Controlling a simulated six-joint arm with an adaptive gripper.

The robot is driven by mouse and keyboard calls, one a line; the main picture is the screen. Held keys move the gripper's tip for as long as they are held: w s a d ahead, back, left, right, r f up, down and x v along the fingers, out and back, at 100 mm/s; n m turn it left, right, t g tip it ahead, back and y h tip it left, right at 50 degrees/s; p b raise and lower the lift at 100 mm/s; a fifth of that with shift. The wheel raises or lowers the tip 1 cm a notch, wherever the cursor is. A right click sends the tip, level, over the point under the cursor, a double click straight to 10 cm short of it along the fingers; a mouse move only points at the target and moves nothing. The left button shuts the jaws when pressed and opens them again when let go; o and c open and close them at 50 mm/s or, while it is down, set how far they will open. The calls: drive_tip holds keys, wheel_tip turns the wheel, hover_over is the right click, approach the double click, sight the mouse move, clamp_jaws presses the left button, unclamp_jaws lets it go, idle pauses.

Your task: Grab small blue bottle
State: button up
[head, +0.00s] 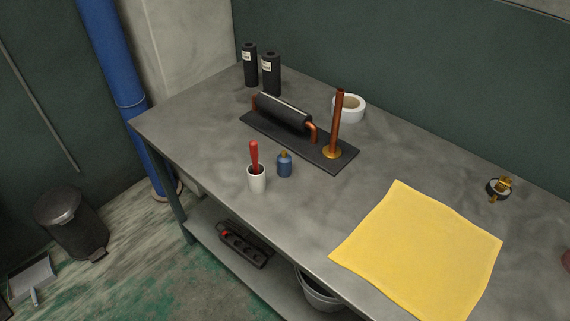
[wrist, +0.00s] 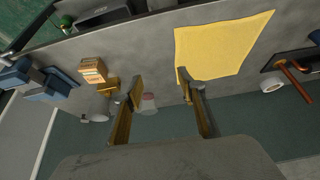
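The small blue bottle (head: 284,165) stands upright on the grey workbench, with a brass-coloured cap. It is just right of a white cup (head: 257,179) with a red-handled tool in it. I cannot make out the bottle in the wrist view. My gripper (wrist: 162,85) shows in the wrist view with its two fingers spread apart and nothing held between them. My gripper is not in the head view, so its distance from the bottle cannot be told.
Behind the bottle is a dark base plate (head: 258,128) with a black cylinder and an upright copper pipe (head: 337,120). A white tape roll (head: 349,108) and two black canisters (head: 271,75) stand farther back. A yellow cloth (head: 420,250) lies at right. Bench around the bottle's right is clear.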

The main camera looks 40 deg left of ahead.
drive_tip(key=shift+o, duration=0.7)
drive_tip(key=w+a+n+t+y, duration=0.15)
drive_tip(key=w+a, duration=0.25)
drive_tip(key=w, duration=0.4)
drive_tip(key=w+a+n+t, duration=0.1)
drive_tip(key=w+a+n, duration=0.1)
drive_tip(key=w+a, duration=0.45)
drive_tip(key=w+a+n+y, duration=0.1)
drive_tip(key=w+a, duration=0.4)
drive_tip(key=w, duration=0.2)
drive_tip(key=n+y, duration=0.7)
drive_tip(key=y, duration=0.1)
hover_over(287, 163)
drive_tip(key=w+d, duration=0.3)
drive_tip(key=d, duration=0.9)
wheel_tip(287, 163, down, 13)
drive_tip(key=shift+n+g+y, duration=0.55)
drive_tip(key=shift+g+y, duration=0.3)
drive_tip(key=shift+g, duration=0.1)
drive_tip(key=s+a+f, duration=0.1)
drive_tip(key=a, duration=0.1)
drive_tip(key=s+a+f, duration=0.2)
drive_tip(key=a, duration=0.1)
drive_tip(key=s+a+f, duration=0.2)
drive_tip(key=shift+s+a+f, duration=0.1)
drive_tip(key=shift+a, duration=0.05)
